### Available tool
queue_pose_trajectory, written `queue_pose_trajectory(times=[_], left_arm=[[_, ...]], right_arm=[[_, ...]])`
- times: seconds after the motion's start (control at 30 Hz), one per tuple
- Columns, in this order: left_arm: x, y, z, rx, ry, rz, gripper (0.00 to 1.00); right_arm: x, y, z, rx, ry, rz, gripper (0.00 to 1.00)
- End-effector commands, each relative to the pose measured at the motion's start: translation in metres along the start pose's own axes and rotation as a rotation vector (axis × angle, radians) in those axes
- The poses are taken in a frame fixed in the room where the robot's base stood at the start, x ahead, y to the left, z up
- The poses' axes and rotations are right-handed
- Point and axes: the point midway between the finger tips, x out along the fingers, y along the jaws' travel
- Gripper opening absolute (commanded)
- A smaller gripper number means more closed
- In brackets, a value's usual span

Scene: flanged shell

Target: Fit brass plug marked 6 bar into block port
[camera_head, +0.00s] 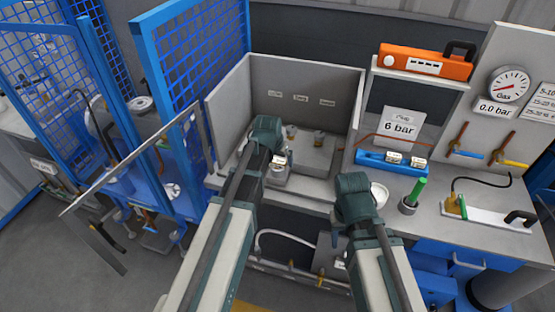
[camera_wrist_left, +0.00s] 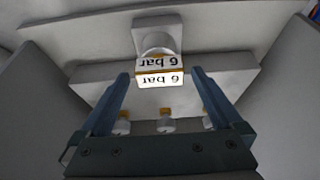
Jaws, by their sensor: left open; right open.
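A plug tagged "6 bar" (camera_wrist_left: 161,72) stands at a small grey square-based fitting (camera_wrist_left: 156,27) in the left wrist view. Its tag (camera_head: 278,160) also shows in the head view, beside my left gripper. My left gripper (camera_wrist_left: 160,76) is open, with its fingertips on either side of the tag; I cannot tell whether they touch it. A grey block (camera_wrist_left: 226,80) lies behind the tag, with several small brass-banded fittings (camera_wrist_left: 166,123) along it. The block also shows in the head view (camera_head: 312,158). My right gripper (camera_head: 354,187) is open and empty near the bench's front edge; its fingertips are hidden.
Grey walls (camera_head: 232,100) enclose the block's bay. To the right are a blue tray (camera_head: 375,160) with tagged parts, a white dish (camera_head: 379,194), a green-handled item (camera_head: 415,193) and a "6 bar" sign (camera_head: 399,128). A blue mesh guard (camera_head: 200,60) stands left.

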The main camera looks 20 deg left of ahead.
Motion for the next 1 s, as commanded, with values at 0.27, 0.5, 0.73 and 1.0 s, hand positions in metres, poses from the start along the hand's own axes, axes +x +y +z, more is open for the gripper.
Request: queue_pose_trajectory(times=[0.27,0.5,0.73,1.0], left_arm=[[-0.012,0.000,-0.001,0.000,0.000,0.000,1.00],[-0.041,0.000,-0.001,0.000,0.000,0.000,1.00],[-0.079,0.000,-0.002,0.000,0.000,0.000,1.00],[-0.121,0.000,-0.001,0.000,0.000,0.000,1.00]], right_arm=[[-0.011,0.001,0.001,0.000,0.000,0.000,0.50],[-0.038,0.004,0.002,-0.001,0.000,0.000,0.50],[-0.073,0.007,0.004,-0.002,0.000,0.000,0.50],[-0.112,0.011,0.007,0.000,0.000,-0.001,0.50]])
